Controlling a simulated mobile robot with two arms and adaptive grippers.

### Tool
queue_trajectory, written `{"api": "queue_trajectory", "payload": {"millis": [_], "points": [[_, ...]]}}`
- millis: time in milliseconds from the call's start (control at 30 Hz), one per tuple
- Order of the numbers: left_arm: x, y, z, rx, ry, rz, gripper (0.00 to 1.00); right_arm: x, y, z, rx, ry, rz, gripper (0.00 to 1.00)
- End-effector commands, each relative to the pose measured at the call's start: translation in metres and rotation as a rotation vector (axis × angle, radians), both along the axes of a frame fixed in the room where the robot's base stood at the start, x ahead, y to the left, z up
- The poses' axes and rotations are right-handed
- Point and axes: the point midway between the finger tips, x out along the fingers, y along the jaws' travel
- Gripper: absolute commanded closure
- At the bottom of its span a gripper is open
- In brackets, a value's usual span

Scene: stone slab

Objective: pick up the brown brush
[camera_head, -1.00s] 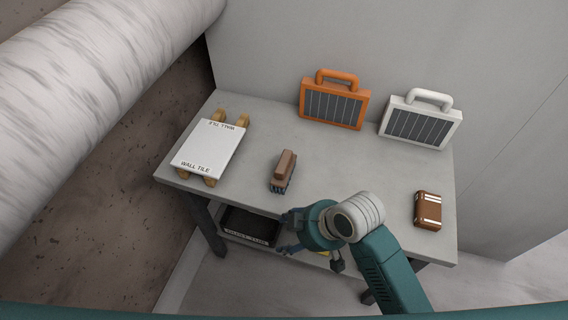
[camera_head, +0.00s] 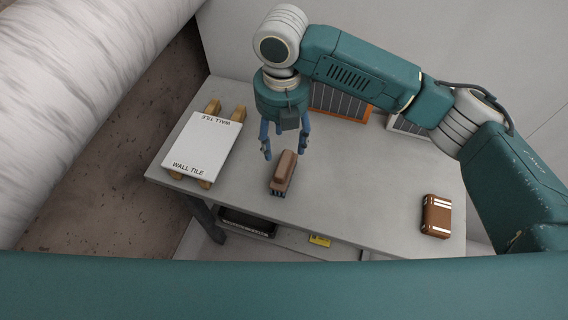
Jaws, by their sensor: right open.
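The brown brush (camera_head: 284,172) lies on the grey table, near its front edge, left of the middle. It has a brown block body and dark bristles at its near end. My right gripper (camera_head: 285,152) points down over the far end of the brush, with its blue fingers spread apart. The fingers appear to either side of the brush's far end; whether they touch it cannot be told. Nothing is held. My left gripper is not in view.
White wall tiles (camera_head: 203,145) rest on wooden strips at the table's left. A brown case with white stripes (camera_head: 436,216) lies at the right. An orange-framed panel (camera_head: 341,102) and a white one (camera_head: 408,126) stand behind, partly hidden by my arm. The grey table (camera_head: 350,190) is clear between.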

Motion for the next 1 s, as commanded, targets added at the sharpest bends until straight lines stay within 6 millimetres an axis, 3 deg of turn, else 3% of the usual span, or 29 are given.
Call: {"api": "queue_trajectory", "payload": {"millis": [200, 300, 467, 733, 1000], "points": [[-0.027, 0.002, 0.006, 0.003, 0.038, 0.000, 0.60, -0.001, 0.000, -0.034, -0.001, 0.003, 0.000, 0.45], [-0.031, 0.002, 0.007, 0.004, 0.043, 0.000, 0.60, 0.000, 0.000, -0.044, -0.001, 0.001, 0.000, 0.45], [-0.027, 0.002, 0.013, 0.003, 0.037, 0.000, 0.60, 0.000, 0.001, -0.055, -0.001, 0.003, -0.001, 0.45], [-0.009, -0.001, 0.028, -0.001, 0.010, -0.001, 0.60, 0.002, 0.004, -0.094, 0.000, 0.001, 0.000, 0.45], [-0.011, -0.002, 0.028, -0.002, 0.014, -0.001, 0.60, 0.003, 0.004, -0.101, 0.002, -0.002, 0.001, 0.45]]}}
